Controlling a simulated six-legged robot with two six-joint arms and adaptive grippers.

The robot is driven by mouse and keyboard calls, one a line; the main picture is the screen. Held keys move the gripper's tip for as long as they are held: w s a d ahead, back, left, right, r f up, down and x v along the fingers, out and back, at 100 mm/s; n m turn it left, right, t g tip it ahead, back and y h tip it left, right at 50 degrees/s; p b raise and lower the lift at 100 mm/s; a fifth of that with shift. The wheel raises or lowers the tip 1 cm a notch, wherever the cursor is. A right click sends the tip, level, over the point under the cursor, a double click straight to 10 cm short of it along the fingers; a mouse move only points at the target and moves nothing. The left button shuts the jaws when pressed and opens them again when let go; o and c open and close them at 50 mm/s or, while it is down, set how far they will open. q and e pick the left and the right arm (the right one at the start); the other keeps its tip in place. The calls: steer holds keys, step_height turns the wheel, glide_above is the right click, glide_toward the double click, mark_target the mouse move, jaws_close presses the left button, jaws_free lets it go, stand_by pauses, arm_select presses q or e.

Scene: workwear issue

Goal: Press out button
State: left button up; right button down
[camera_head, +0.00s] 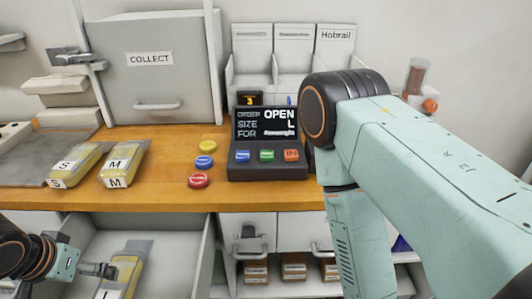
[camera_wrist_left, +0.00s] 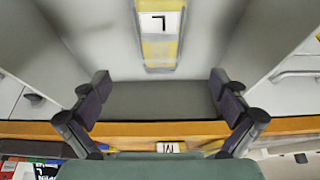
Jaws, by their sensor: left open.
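A dark control box (camera_head: 268,173) stands on the wooden counter. On it are a blue button (camera_head: 243,156), a green button (camera_head: 267,155) and an orange-red button (camera_head: 291,155); their small labels are too blurred to read. Its screen (camera_head: 250,131) shows "OPEN" and size "L". My left gripper (camera_head: 110,270) is low at the left, by an open drawer (camera_head: 180,250), well away from the buttons. In the left wrist view its fingers (camera_wrist_left: 158,91) are spread and empty, with a yellow package marked L (camera_wrist_left: 158,52) beyond them. My right gripper is out of view.
My right arm fills the right side beside the box. Yellow packages marked S (camera_head: 75,163) and M (camera_head: 124,163) lie on the counter (camera_head: 160,197). Yellow, blue and red discs (camera_head: 199,181) lie left of the box. A grey COLLECT locker (camera_head: 150,85) stands behind, shut.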

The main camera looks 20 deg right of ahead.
arm_select(q)
steer(key=shift+c, duration=0.2)
jaws_close()
stand_by(1.1)
stand_by(1.2)
